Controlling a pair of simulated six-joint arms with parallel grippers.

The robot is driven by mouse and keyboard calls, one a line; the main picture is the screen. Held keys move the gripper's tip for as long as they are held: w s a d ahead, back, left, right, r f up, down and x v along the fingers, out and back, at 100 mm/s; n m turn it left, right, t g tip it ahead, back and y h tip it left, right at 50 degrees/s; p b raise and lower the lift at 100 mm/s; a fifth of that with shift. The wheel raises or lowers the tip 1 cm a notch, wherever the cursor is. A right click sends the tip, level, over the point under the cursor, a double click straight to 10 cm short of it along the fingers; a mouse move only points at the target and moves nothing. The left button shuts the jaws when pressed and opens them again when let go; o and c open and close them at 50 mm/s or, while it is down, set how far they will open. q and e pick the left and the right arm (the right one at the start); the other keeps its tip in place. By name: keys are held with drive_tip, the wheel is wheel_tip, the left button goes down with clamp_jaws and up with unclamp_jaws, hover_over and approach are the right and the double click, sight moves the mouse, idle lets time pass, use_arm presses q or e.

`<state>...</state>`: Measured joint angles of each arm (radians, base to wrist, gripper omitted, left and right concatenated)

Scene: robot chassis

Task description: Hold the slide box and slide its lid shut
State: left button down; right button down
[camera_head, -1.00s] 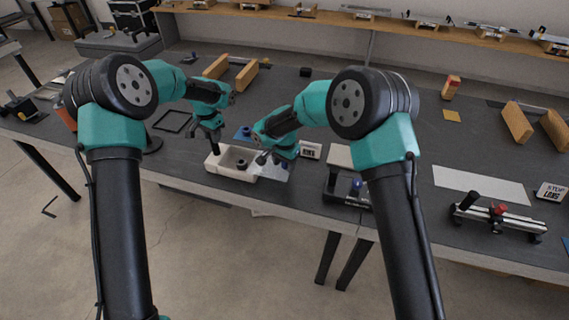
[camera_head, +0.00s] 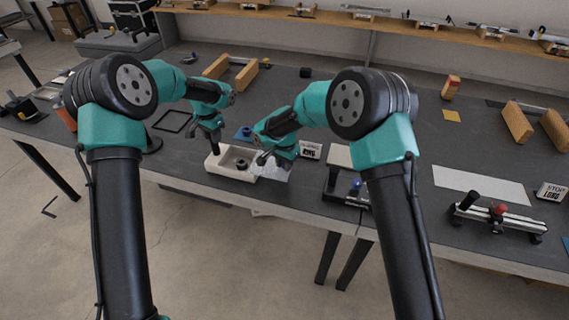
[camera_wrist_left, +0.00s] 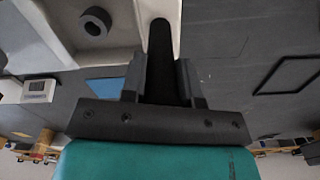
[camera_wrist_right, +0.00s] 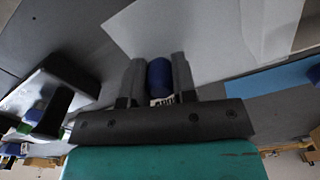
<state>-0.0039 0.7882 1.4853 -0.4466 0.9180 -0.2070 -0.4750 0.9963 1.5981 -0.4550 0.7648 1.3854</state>
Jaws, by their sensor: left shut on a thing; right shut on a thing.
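The white slide box (camera_head: 213,168) stands near the front edge of the table, with a dark ring (camera_wrist_left: 95,22) inside it. My left gripper (camera_head: 214,147) is shut on the black post (camera_wrist_left: 161,55) at the box's left end. The clear lid (camera_head: 273,171) sticks out to the right of the box, and part of the box interior is uncovered. My right gripper (camera_head: 264,159) is shut on the lid's blue knob (camera_wrist_right: 160,78). The lid shows as a pale sheet (camera_wrist_right: 180,28) in the right wrist view. My right gripper partly hides where lid and box meet in the head view.
A small sign (camera_head: 311,151) and a black device with a white top (camera_head: 338,157) stand right of the lid. The table's front edge is close.

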drive_tip(key=shift+a, duration=0.15)
drive_tip(key=w+a, duration=0.1)
drive_tip(key=a, duration=0.3)
drive_tip(key=w+a, duration=0.1)
drive_tip(key=a, duration=0.3)
drive_tip(key=w+a, duration=0.1)
drive_tip(key=a, duration=0.3)
drive_tip(key=c, duration=0.9)
unclamp_jaws()
drive_tip(key=shift+s+d, duration=0.1)
